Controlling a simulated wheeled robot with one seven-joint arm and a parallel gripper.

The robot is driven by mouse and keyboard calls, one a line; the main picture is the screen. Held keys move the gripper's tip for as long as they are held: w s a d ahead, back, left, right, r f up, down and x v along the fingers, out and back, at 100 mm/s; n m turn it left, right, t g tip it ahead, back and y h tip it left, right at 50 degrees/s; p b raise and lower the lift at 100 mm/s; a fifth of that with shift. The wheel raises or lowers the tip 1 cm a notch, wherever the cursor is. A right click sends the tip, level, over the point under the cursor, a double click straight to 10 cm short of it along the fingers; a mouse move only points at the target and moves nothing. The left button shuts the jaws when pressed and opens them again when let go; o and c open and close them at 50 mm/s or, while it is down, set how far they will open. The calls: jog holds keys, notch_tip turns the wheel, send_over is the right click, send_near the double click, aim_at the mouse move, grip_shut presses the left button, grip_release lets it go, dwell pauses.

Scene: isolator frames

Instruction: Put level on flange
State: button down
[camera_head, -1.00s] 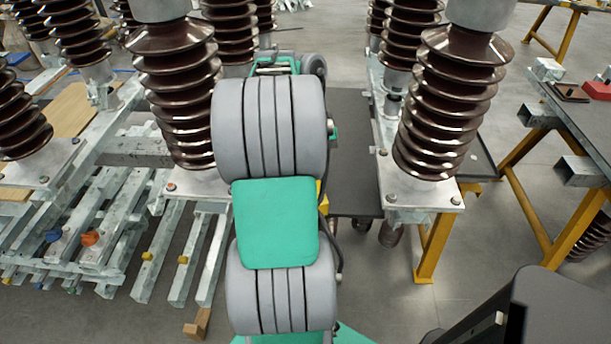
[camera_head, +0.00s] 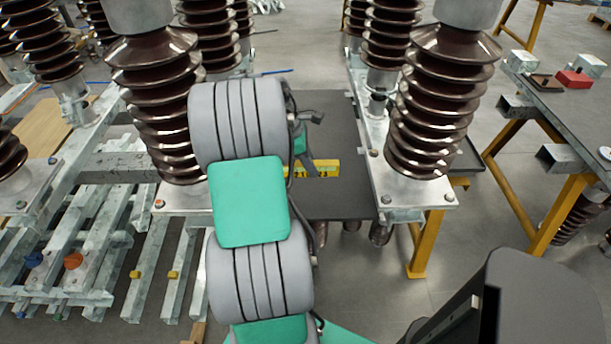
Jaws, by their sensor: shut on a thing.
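The level (camera_head: 325,169) is a yellow bar with a small display, held roughly horizontal in the middle of the picture over a dark flat surface. My gripper (camera_head: 311,168) is shut on it; the arm hides the level's left end. Square metal flanges sit under the brown ribbed insulators. The right front flange (camera_head: 432,192) lies to the right of the level, with a clear gap between them. The left front flange (camera_head: 172,197) is partly hidden by my arm. I cannot tell the height of the level above the dark surface.
Tall brown insulators (camera_head: 423,105) stand on both sides of the dark platform (camera_head: 345,120). Galvanized beams (camera_head: 95,225) lie at the left. A yellow-legged table (camera_head: 560,110) with a red box (camera_head: 574,79) is at the right. Floor shows at front right.

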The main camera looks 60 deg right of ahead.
jog(key=w+d+f, duration=0.1)
jog(key=f, duration=0.1)
jog(key=w+d+f, duration=0.2)
jog(key=f, duration=0.1)
jog(key=shift+d+f, duration=0.3)
jog(key=shift+d, duration=0.1)
notch_tip(320, 180, down, 4)
jog(key=shift+d+r+b, duration=0.15)
jog(key=shift+r+b, duration=0.1)
jog(key=shift+b, duration=0.05)
jog(key=c, duration=1.2)
grip_release()
jog(key=shift+f, duration=0.1)
